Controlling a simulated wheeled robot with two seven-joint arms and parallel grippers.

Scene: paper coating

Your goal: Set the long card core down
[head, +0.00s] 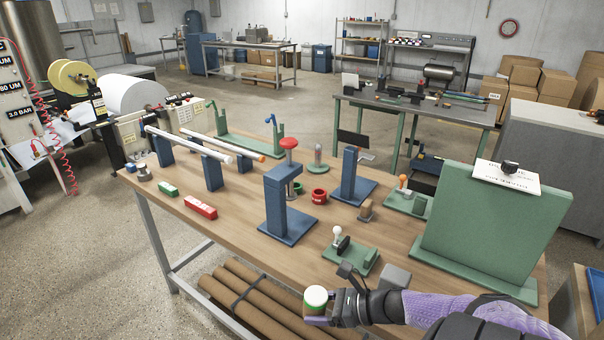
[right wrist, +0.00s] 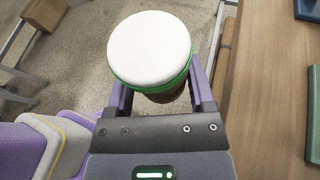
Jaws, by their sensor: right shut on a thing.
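My right gripper (head: 328,305) is at the table's near edge, low in the head view. It is shut on a round upright piece (head: 316,297) with a white end, a green band and a brown side. I take this for the card core; its lower part and length are hidden. In the right wrist view the piece (right wrist: 150,42) sits between the purple fingers of the gripper (right wrist: 160,92), with floor behind it and the table to the right. My left gripper is not in view.
Long pale rods (head: 190,142) rest on blue supports. Brown tubes (head: 262,290) lie below. The table's front strip is mostly clear.

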